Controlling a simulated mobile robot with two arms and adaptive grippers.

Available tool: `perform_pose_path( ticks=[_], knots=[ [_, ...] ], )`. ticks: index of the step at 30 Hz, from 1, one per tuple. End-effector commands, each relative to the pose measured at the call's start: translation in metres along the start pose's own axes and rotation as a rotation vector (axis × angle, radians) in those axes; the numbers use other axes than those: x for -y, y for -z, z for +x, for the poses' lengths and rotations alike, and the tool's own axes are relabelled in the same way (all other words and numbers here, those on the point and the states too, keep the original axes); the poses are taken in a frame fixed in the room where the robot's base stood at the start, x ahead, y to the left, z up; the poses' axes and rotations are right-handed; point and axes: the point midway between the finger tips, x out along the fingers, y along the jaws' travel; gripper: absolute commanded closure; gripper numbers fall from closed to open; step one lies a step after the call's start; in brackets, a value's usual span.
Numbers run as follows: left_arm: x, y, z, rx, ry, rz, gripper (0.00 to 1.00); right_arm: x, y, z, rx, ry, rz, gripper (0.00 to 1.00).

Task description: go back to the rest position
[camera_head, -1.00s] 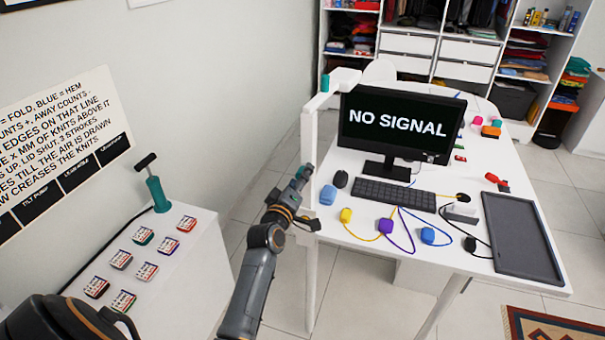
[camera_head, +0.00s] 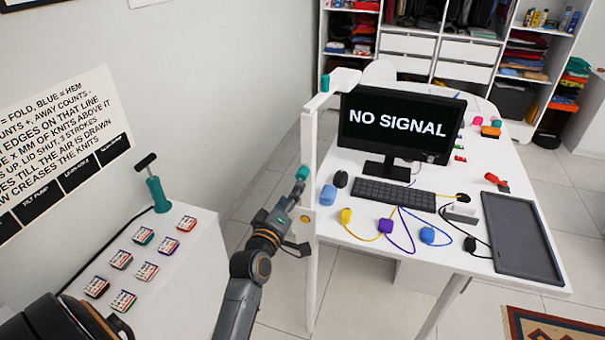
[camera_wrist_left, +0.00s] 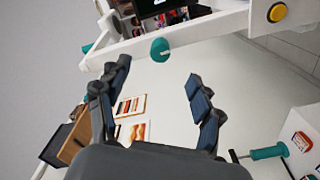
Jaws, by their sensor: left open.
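My left gripper (camera_head: 297,218) is open and empty beside the white post (camera_head: 308,140) at the desk's left edge. A teal knob (camera_head: 303,173) on the post is close to its upper finger in the head view. In the left wrist view, both fingers of my left gripper (camera_wrist_left: 159,72) stand wide apart, with nothing between them. The teal knob (camera_wrist_left: 160,49) shows beyond the fingertips, apart from them. My right gripper is not in view.
The desk (camera_head: 340,215) holds a monitor (camera_head: 400,125), a keyboard (camera_head: 395,194) and coloured pucks with cables. Floor shows between cabinet and desk.

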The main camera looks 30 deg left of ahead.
Motion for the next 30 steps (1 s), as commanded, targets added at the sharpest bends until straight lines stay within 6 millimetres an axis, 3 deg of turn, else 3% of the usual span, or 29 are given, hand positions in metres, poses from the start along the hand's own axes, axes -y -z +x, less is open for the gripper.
perform_pose_path(
  ticks=[17, 20, 23, 30],
  knots=[
    [0.004, -0.005, -0.001, 0.008, 0.006, 0.005, 0.34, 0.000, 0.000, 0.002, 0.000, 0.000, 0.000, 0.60],
    [0.024, -0.026, 0.000, 0.044, 0.032, 0.030, 0.34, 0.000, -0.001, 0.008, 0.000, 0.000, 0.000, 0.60],
    [0.061, -0.067, -0.003, 0.115, 0.081, 0.085, 0.34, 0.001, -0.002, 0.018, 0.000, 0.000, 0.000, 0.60],
    [0.172, -0.185, -0.037, 0.348, 0.212, 0.270, 0.34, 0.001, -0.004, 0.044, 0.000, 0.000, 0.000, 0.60]
  ],
)
